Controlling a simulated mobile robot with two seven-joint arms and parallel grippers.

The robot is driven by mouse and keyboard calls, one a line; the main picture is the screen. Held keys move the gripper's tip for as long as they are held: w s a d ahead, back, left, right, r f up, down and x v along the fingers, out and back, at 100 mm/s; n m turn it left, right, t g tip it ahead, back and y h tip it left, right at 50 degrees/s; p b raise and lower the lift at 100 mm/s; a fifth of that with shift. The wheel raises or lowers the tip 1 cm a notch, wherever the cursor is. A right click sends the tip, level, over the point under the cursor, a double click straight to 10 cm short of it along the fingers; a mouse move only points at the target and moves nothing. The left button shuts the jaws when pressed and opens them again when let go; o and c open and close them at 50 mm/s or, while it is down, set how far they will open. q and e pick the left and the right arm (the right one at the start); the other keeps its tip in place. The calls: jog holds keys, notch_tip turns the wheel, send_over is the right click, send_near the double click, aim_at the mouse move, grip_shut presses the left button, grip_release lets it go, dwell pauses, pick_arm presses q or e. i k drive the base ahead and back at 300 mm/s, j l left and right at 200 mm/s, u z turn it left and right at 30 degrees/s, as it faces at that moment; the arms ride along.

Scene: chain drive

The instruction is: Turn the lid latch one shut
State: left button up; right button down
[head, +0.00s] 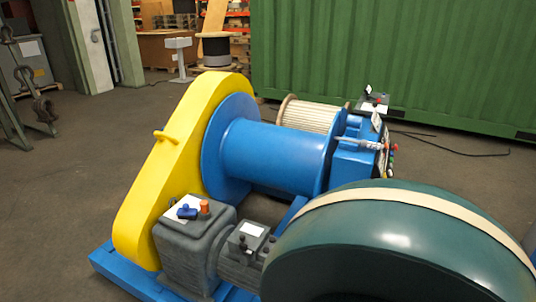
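The yellow chain cover (178,150) stands tilted along the left side of the blue winch drum (268,155). A small yellow handle (164,136) sticks out of its outer face. I cannot make out a lid latch on the cover or its position. A grey gearbox (192,250) stands in front of the cover, with a blue lever-like part (187,212) and an orange cap (204,206) on top. Neither of my grippers is in view.
A large dark green rounded shape with a cream band fills the lower right and hides what is behind it. A grey motor (245,250) adjoins the gearbox. A control box (360,160) stands at the drum's right end. The floor (75,200) at left is mostly clear.

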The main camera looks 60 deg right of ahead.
aim_at(243, 247)
jog(key=i+z, duration=0.15)
jog(key=z, duration=0.25)
jog(key=i+z, duration=0.15)
jog(key=z, duration=0.25)
jog(key=i+z, duration=0.15)
jog(key=z, duration=0.25)
jog(key=i+j+z, duration=0.1)
jog(key=z, duration=0.35)
jog(key=i+z, duration=0.2)
jog(key=z, duration=0.25)
jog(key=i+z, duration=0.15)
jog(key=z, duration=0.25)
jog(key=i+j+z, duration=0.15)
jog(key=z, duration=0.3)
